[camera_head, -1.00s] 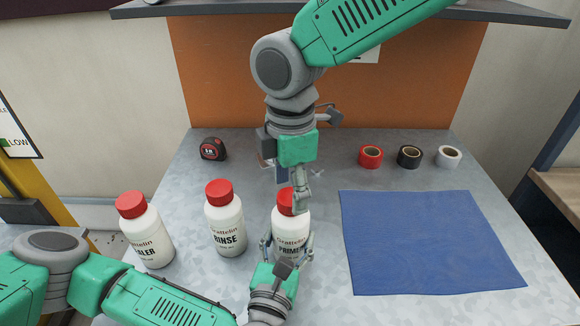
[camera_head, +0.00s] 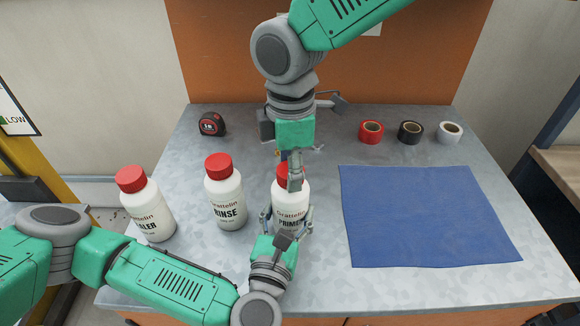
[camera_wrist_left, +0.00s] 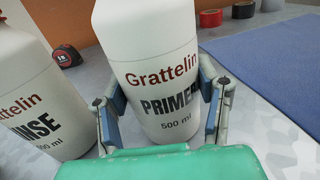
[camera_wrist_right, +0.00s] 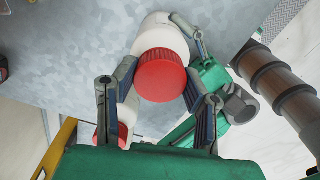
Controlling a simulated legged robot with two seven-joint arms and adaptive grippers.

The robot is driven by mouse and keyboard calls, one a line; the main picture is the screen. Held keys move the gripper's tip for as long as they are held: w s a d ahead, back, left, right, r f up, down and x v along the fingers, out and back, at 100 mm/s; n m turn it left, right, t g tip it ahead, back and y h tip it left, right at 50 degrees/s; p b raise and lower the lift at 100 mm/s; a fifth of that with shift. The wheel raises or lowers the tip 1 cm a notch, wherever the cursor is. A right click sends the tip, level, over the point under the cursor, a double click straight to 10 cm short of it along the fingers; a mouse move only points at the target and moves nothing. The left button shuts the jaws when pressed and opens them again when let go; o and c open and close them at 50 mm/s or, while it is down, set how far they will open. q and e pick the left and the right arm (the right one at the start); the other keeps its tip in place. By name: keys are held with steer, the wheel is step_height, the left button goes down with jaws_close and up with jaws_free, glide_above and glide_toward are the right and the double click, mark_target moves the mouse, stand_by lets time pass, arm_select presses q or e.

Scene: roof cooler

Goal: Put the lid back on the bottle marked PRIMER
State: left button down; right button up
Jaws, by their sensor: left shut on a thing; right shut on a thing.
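The white PRIMER bottle (camera_head: 290,205) stands upright on the grey bench. My left gripper (camera_head: 287,216) is shut around its body, with a finger on each side in the left wrist view (camera_wrist_left: 160,100). The red lid (camera_head: 283,172) sits at the top of this bottle, seemingly in line with it. My right gripper (camera_head: 295,182) comes down from above and is shut on the lid. In the right wrist view the lid (camera_wrist_right: 161,76) lies between the two fingers. The join between lid and bottle neck is hidden, so I cannot tell how firmly it is seated.
The RINSE bottle (camera_head: 226,200) and another red-capped bottle (camera_head: 150,210), its label partly readable, stand to the left. A blue mat (camera_head: 425,215) lies to the right. Red (camera_head: 371,132), black (camera_head: 410,132) and white (camera_head: 449,132) tape rolls and a tape measure (camera_head: 211,124) are behind.

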steer(key=m, duration=0.4)
steer(key=shift+m, duration=0.3)
steer(key=m, duration=0.3)
steer(key=shift+a, duration=0.15)
steer(key=o, duration=1.3)
steer(key=shift+r, duration=0.15)
step_height(320, 180, up, 4)
steer(key=shift+r, duration=0.15)
steer(key=shift+c, duration=0.4)
